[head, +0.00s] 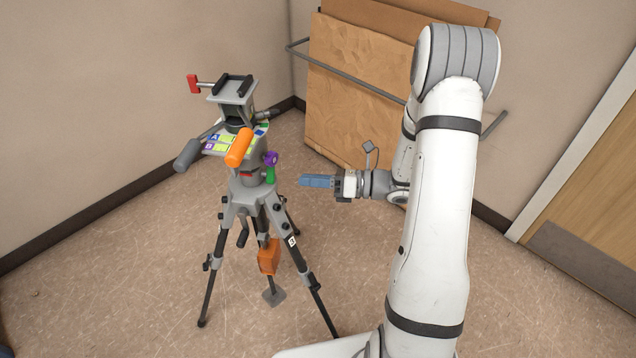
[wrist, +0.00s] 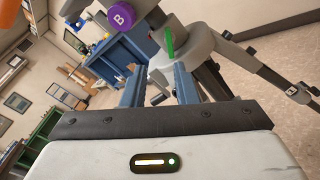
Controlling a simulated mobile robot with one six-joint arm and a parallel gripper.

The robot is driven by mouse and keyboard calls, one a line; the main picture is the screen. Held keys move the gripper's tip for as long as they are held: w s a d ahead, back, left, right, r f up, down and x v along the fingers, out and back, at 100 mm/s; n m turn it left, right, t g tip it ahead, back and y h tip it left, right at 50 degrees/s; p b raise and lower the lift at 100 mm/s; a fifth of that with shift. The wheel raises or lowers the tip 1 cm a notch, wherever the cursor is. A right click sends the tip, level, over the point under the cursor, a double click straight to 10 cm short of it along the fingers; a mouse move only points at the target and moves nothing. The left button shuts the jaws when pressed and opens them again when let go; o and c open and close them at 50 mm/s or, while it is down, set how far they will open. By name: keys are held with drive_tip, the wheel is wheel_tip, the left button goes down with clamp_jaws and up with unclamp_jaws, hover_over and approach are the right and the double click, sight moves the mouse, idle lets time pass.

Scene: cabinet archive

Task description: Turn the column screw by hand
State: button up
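A tripod (head: 243,196) with black legs and a grey head stands left of centre in the head view. On its column side are a purple knob (head: 271,158) and a green screw or lever (head: 270,175); no label shows which is the column screw. In the wrist view the purple knob (wrist: 120,18) bears a "B", and the green piece (wrist: 169,42) sits beyond the fingertips, between their lines. My gripper (head: 303,181) is right of the column, pointing left, apart from it. Its blue fingers (wrist: 158,72) are spread and empty.
An orange handle (head: 238,148) and a grey-ended handle (head: 187,154) stick out from the tripod head. An orange block (head: 268,257) hangs between the legs. Cardboard sheets (head: 350,85) lean behind a grey rail. A wooden door (head: 592,190) is at right. Floor is clear around the tripod.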

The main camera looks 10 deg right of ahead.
sight(268, 174)
drive_tip(key=w+a+m+t+b, duration=0.1)
drive_tip(key=w+a, duration=0.2)
drive_tip(key=a, duration=0.3)
drive_tip(key=shift+w+f, duration=0.25)
drive_tip(key=shift+f, duration=0.2)
drive_tip(key=shift+a, duration=0.15)
drive_tip(key=shift+a, duration=0.25)
drive_tip(key=shift+c, duration=0.2)
clamp_jaws()
